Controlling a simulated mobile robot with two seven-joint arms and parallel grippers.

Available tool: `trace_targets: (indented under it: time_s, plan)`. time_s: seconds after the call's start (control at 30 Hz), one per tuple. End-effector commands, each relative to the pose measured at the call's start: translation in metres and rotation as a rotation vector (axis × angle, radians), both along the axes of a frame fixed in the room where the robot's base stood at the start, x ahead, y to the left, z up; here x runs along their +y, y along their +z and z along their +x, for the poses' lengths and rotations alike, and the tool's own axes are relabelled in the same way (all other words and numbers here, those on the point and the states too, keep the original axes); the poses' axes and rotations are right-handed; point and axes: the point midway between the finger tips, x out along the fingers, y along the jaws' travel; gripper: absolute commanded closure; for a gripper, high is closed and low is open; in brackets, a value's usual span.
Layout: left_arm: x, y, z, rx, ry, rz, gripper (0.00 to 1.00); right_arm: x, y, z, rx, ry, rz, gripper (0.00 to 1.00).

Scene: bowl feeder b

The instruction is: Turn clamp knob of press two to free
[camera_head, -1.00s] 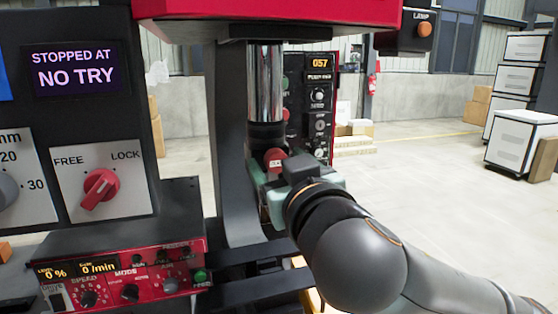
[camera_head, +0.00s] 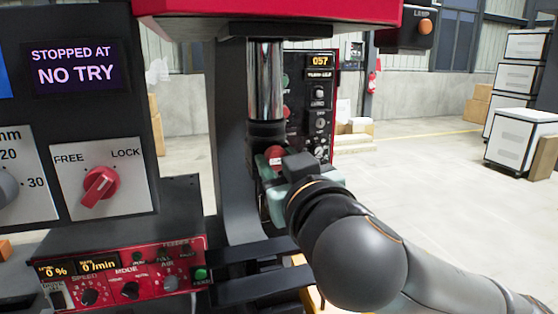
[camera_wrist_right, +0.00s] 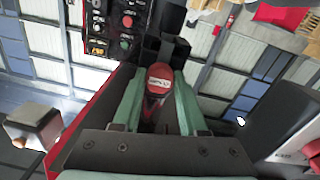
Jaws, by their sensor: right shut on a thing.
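The press's red clamp knob (camera_head: 274,155) sits on the black collar below the shiny steel ram (camera_head: 266,80). In the right wrist view the red knob (camera_wrist_right: 158,80), with a pale label on its face, lies between the two green fingers. My right gripper (camera_head: 272,180) is shut on this knob, its arm coming from the lower right. The gripper (camera_wrist_right: 158,95) hides part of the knob's sides. My left gripper is not in view.
A screen (camera_head: 75,67) at the left reads "STOPPED AT NO TRY". A red control box (camera_head: 125,275) stands at the lower left. A black panel (camera_head: 318,110) showing 057 stands behind the ram. Open floor lies to the right, with white cabinets (camera_head: 520,140) farther back.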

Motion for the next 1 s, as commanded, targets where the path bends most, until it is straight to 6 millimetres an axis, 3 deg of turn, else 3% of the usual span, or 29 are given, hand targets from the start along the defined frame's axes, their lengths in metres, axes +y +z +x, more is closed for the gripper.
trace_targets:
  time_s: [0.37, 1.0]
  plan:
    - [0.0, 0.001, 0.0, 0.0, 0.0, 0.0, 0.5, -0.001, 0.001, 0.0, -0.041, -0.003, -0.122, 1.0]
    - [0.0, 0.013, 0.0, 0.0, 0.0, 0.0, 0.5, 0.0, 0.001, 0.0, -0.223, -0.003, -0.68, 1.0]
